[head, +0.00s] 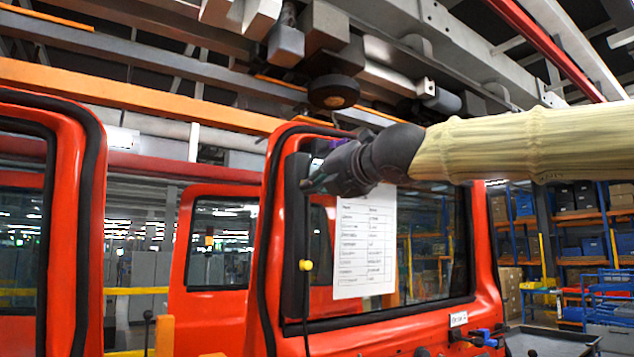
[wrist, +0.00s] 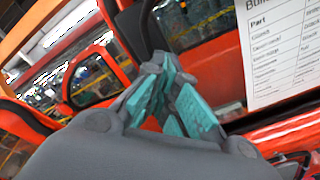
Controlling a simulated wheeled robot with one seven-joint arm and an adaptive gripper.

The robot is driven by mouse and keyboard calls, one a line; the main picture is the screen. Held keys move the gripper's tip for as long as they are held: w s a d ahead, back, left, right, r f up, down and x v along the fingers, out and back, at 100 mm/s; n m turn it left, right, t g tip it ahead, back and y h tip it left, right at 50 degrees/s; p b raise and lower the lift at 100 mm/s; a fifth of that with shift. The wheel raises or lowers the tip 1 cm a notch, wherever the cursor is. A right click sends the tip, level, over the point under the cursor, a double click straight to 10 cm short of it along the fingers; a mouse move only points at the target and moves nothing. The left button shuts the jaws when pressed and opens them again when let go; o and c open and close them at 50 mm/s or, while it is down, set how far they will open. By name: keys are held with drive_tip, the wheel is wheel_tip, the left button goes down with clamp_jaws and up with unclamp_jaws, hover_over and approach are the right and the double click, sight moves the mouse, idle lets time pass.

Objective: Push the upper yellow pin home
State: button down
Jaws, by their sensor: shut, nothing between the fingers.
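A red door (head: 262,240) has a black upright strip (head: 295,225) along its window's left edge. One yellow pin (head: 306,265) shows on that strip in the head view, standing out from it. I cannot tell whether it is the upper one; no second pin shows. My gripper (head: 308,186) is shut and empty, its tips pointing left at the strip above this pin and hiding part of it. Whether the tips touch anything I cannot tell. In the wrist view my gripper (wrist: 160,62) shows teal pads and tips close together; no pin is visible there.
A white printed sheet (head: 365,243) hangs on the door window just below my gripper; it also shows in the wrist view (wrist: 280,50). Another red door (head: 205,270) stands behind, and a red frame (head: 92,200) at the left. An orange rail (head: 140,97) runs overhead.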

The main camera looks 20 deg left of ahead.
drive_tip(key=shift+w+a, duration=0.3)
idle(0.5)
drive_tip(key=v, duration=0.7)
drive_tip(key=shift+b, duration=0.45)
idle(0.4)
drive_tip(key=v, duration=1.2)
